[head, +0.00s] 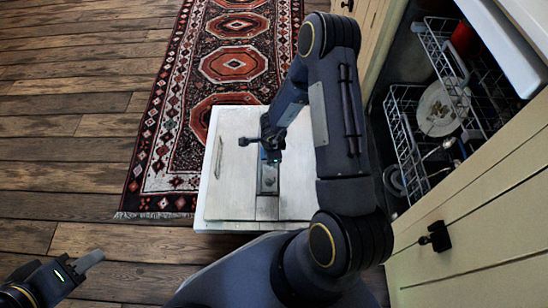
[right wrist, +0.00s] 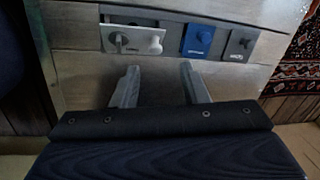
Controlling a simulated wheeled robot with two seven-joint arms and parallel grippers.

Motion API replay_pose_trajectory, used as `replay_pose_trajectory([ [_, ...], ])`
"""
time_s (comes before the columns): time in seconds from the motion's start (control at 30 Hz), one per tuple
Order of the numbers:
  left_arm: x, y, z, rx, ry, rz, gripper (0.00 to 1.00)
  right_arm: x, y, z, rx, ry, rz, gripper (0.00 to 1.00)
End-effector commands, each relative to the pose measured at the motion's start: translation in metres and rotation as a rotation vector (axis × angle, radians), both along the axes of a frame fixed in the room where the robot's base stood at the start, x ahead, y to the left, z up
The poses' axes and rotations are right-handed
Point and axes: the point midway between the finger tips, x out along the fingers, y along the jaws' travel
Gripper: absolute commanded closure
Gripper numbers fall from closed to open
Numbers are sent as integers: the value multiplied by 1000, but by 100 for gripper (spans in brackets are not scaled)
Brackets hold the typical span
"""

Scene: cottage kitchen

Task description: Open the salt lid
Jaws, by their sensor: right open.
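A metal panel (head: 235,180) lies flat like an open appliance door, with a dispenser strip (head: 267,180) near its middle. In the right wrist view the strip shows a grey compartment with a round knob (right wrist: 115,40), a blue square lid (right wrist: 198,41) and a dark grey square lid (right wrist: 240,45). Both lids look shut. Their small white markings are too small to read, so I cannot tell which is the salt lid. My right gripper (right wrist: 160,84) is open and empty, its fingertips short of the strip. My left gripper (head: 90,261) is at the lower left, away from the panel.
A patterned red rug (head: 232,64) lies on the wooden floor beyond the panel. At the right, wire racks (head: 402,125) hold a plate (head: 441,108). A cream cabinet front with a dark handle (head: 436,237) borders the right side. The floor at left is clear.

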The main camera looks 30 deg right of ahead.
Motion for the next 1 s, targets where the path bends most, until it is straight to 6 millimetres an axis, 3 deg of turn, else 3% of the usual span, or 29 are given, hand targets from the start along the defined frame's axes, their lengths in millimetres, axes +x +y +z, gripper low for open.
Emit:
replay_pose_trajectory([
  [0.17,0,0,-6,0,0,0,64,-6,-1,-18,-8,30,-24,60],
  [0.6,0,0,-48,0,0,0,64,4,-4,-82,-8,27,-21,60],
  [0.93,0,0,-49,0,0,0,64,5,-5,-85,-7,27,-21,60],
  [1.0,0,0,-49,0,0,0,64,5,-5,-85,-7,27,-21,68],
])
